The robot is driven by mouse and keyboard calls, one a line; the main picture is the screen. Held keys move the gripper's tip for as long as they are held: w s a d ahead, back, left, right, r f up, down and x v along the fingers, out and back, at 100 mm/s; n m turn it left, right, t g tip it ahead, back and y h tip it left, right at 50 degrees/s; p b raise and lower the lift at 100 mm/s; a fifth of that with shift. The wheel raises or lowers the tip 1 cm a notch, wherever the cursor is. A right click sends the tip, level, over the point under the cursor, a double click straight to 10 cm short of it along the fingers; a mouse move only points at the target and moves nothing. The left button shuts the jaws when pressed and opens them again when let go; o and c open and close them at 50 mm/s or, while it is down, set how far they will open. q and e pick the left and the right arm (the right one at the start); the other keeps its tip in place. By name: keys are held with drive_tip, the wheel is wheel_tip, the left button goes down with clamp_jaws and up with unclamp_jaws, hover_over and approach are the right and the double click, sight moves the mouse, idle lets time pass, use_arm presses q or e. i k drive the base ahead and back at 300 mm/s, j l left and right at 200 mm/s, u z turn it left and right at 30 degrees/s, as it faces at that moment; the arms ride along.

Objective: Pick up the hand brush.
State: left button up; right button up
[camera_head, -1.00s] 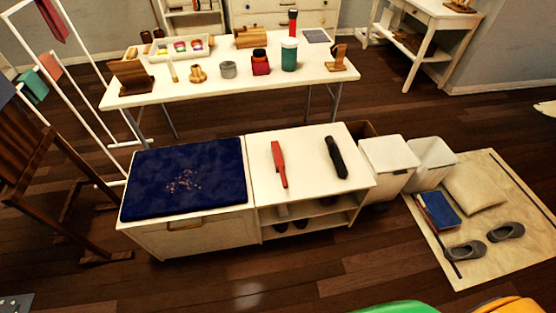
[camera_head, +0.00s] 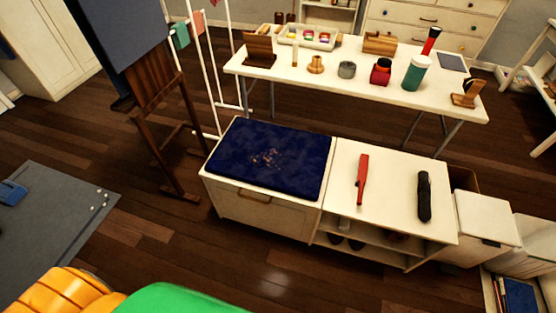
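A long red object with a narrow handle, apparently the hand brush (camera_head: 361,180), lies on the white top of the low storage bench (camera_head: 390,232). It lies lengthwise, between the dark blue cushion (camera_head: 272,160) and a black elongated object (camera_head: 424,196). It is in plain view with clear surface around it. Neither of my grippers is in view, and nothing touches the red object.
Pale crumbs lie on the cushion. Behind the bench stands a white table (camera_head: 330,75) with jars and small wooden items. White bins (camera_head: 486,226) stand right of the bench. A wooden easel (camera_head: 160,130) stands left. Dark wooden floor (camera_head: 235,255) in front is open.

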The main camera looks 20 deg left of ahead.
sight(363, 164)
drive_tip(key=i+l+u, duration=0.15)
drive_tip(key=l+u, duration=0.25)
drive_tip(key=l, duration=0.25)
drive_tip(key=i+l+u, duration=0.1)
drive_tip(key=l+u, duration=0.25)
drive_tip(key=l, duration=0.35)
drive_tip(key=l+u, duration=0.4)
drive_tip(key=l, duration=0.25)
